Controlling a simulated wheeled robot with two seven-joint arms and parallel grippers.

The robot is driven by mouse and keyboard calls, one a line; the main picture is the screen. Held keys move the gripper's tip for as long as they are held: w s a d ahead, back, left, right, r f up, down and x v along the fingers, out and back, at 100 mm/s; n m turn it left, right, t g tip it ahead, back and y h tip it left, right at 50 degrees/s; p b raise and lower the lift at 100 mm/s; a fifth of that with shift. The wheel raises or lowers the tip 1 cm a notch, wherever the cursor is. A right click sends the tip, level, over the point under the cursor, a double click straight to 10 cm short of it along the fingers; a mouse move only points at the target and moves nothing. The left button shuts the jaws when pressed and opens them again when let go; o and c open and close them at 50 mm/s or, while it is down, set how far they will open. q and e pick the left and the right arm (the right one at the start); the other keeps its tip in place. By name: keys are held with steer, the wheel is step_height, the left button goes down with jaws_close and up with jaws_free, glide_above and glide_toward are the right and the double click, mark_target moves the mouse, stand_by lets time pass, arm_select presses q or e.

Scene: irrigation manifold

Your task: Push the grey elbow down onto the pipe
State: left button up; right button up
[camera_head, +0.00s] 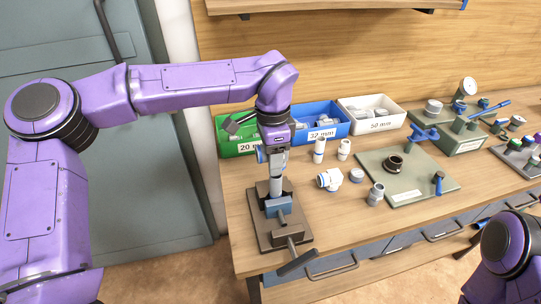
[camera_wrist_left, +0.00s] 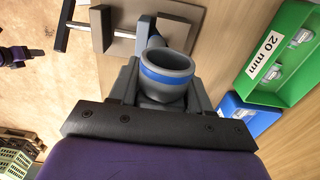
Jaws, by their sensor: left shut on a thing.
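The grey elbow (camera_wrist_left: 167,82) with a blue ring is between the fingers of my left gripper (camera_wrist_left: 165,95), its open mouth facing the wrist camera. In the head view the elbow's blue-ringed mouth (camera_head: 261,154) sticks out left of my left gripper (camera_head: 276,158), which points down and is shut on it. The grey pipe (camera_head: 275,186) stands upright right below, clamped in a vise (camera_head: 280,207) with blue jaws. The elbow appears in line with the pipe top; the fingers hide the joint, so I cannot tell how far it is seated. My right gripper is out of view.
Green (camera_head: 235,147), blue (camera_head: 335,116) and white (camera_head: 390,106) bins stand behind, marked 20 mm, 32 mm and 50 mm. Loose fittings (camera_head: 329,179) lie right of the vise. A green plate (camera_head: 420,185) with fittings is farther right. The vise handle (camera_head: 298,262) overhangs the bench's front edge.

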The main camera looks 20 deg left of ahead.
arm_select(q)
steer(key=shift+w, duration=0.2)
steer(key=shift+s+r, duration=0.5)
steer(key=shift+s, duration=0.35)
steer(key=shift+w+r, duration=0.15)
steer(key=shift+w, duration=0.05)
steer(key=shift+s+r, duration=0.45)
steer(key=shift+r, duration=0.2)
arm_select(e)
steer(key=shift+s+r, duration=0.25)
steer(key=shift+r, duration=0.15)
arm_select(q)
steer(key=shift+w, duration=0.1)
steer(key=shift+f, duration=0.15)
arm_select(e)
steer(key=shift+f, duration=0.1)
arm_select(q)
steer(key=shift+w+f+b, duration=0.25)
steer(key=shift+f+b, duration=0.15)
steer(key=shift+f, duration=0.2)
steer(key=shift+w+f+b, duration=0.2)
steer(key=shift+f+b, duration=0.2)
steer(key=shift+f, duration=0.2)
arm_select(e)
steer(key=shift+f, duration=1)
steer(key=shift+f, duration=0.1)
